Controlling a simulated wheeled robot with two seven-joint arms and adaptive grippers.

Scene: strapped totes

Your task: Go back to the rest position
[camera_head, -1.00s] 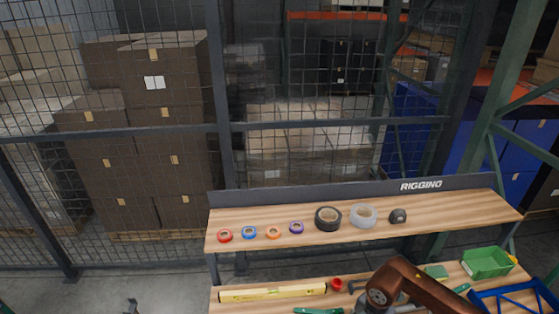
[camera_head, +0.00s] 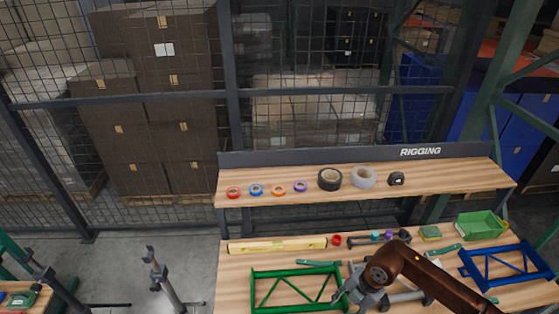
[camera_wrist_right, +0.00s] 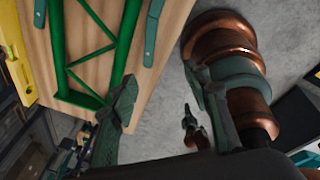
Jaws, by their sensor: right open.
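In the head view my right gripper (camera_head: 364,292) hangs over the lower bench near the right end of a green triangulated frame (camera_head: 296,268). In the right wrist view the two fingers of my right gripper (camera_wrist_right: 160,82) stand wide apart with nothing between them. There the green frame (camera_wrist_right: 62,50) lies on the wood beside the left finger; contact cannot be told. Grey floor shows between the fingers.
The lower bench (camera_head: 235,280) also carries a yellow level (camera_head: 277,245), a blue frame (camera_head: 505,265) and a green bin (camera_head: 482,224). Tape rolls (camera_head: 330,179) lie on the upper shelf (camera_head: 435,182). Grey stands (camera_head: 160,275) are on the floor at left. A mesh fence stands behind.

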